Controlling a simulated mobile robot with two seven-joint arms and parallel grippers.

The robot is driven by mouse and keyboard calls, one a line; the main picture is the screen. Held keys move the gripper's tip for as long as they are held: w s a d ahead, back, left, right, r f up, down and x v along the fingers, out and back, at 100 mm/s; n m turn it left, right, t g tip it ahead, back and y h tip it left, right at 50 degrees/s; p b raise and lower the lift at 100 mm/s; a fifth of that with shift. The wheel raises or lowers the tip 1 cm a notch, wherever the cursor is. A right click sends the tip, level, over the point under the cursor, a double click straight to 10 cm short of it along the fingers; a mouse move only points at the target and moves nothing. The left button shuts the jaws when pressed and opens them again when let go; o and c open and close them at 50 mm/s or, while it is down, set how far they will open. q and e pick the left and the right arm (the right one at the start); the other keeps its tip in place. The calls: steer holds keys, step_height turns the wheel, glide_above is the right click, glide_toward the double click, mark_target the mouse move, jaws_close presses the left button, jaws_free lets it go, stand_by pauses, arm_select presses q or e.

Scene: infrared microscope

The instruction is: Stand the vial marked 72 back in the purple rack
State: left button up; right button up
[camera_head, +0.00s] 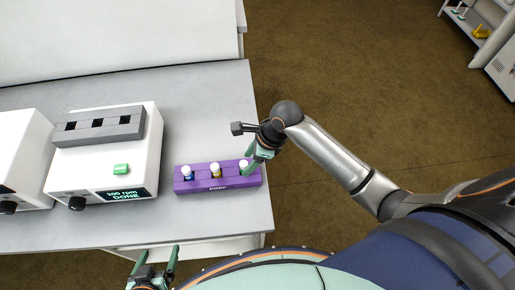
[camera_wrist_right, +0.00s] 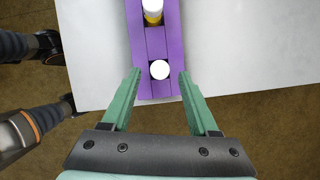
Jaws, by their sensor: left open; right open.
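The purple rack (camera_head: 218,183) lies near the right edge of the bench and holds three white-capped vials: a blue one (camera_head: 187,172), a yellowish one (camera_head: 215,171) and a right-end one (camera_head: 243,167). No number on a vial is legible. My right gripper (camera_head: 258,155) is open at the rack's right end. In the right wrist view, its fingers (camera_wrist_right: 159,75) stand apart on either side of the white cap of the end vial (camera_wrist_right: 160,69), without visible contact. The yellowish vial (camera_wrist_right: 152,11) shows farther up.
A white device (camera_head: 140,160) reading "200 rpm DONE" stands left of the rack, with a grey block (camera_head: 98,126) with several dark slots on top. Another white device (camera_head: 20,160) is at the far left. Bare bench (camera_head: 205,105) lies behind the rack.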

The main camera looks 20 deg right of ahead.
steer(key=v, duration=1)
steer(key=shift+r, duration=0.25)
steer(key=shift+s+d, duration=0.1)
